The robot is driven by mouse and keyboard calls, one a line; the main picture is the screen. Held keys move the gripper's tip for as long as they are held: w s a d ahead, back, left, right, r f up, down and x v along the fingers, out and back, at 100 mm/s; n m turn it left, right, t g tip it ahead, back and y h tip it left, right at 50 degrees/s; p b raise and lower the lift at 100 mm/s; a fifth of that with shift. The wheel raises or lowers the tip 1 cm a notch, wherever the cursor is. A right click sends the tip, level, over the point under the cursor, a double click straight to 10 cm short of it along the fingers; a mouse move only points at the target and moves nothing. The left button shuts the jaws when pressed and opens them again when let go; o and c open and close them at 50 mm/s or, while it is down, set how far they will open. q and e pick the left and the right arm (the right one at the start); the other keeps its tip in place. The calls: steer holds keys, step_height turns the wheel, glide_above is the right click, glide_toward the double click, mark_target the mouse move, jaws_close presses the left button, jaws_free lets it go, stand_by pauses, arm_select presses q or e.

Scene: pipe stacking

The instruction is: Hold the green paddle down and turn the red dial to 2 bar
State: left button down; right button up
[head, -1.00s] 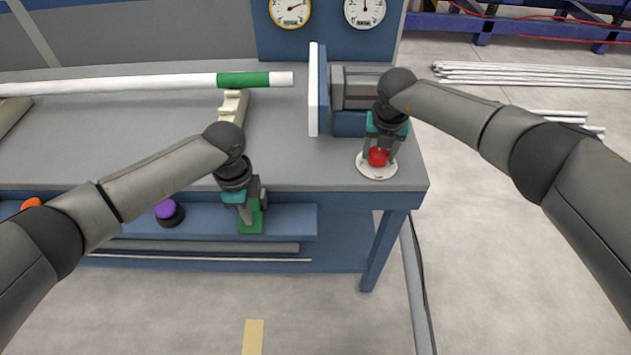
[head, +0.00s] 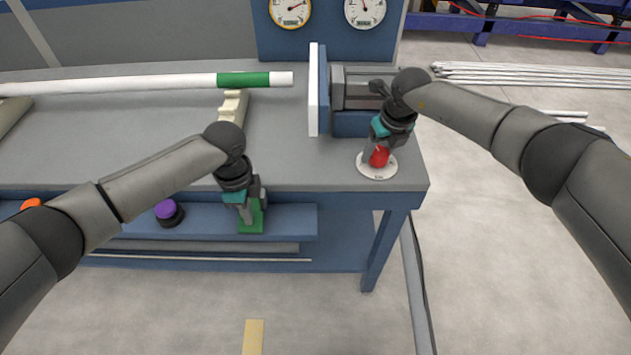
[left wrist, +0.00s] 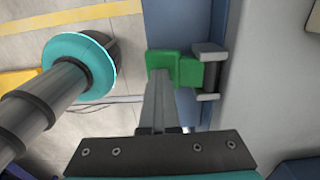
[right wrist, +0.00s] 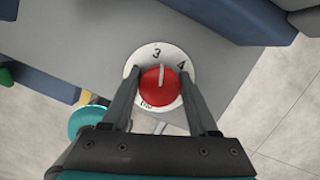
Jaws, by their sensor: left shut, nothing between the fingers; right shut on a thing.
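The green paddle (head: 250,219) is on the blue front shelf of the bench. My left gripper (head: 246,217) is shut and points down at it, its tips at the paddle; the left wrist view shows the closed fingers (left wrist: 160,85) over the green plate (left wrist: 186,70). The red dial (head: 379,157) sits on a round white scale plate (head: 377,172) at the bench's right corner. My right gripper (head: 376,146) is shut on the dial. In the right wrist view the dial (right wrist: 160,88) has its white mark between 3 and 4, closer to 3. Other scale numbers are mostly hidden.
Two gauges stand at the back, one yellow-rimmed (head: 290,11) and one white (head: 365,12). A white pipe with a green band (head: 243,79) lies on a cream support (head: 233,106). A purple knob (head: 166,210) is left of the paddle. A clamp block (head: 352,90) stands behind the dial.

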arm_select(q)
steer(key=shift+a+f, duration=0.1)
steer(key=shift+f, duration=0.05)
arm_select(e)
steer(key=shift+d+n, duration=0.35)
steer(key=shift+n, duration=0.15)
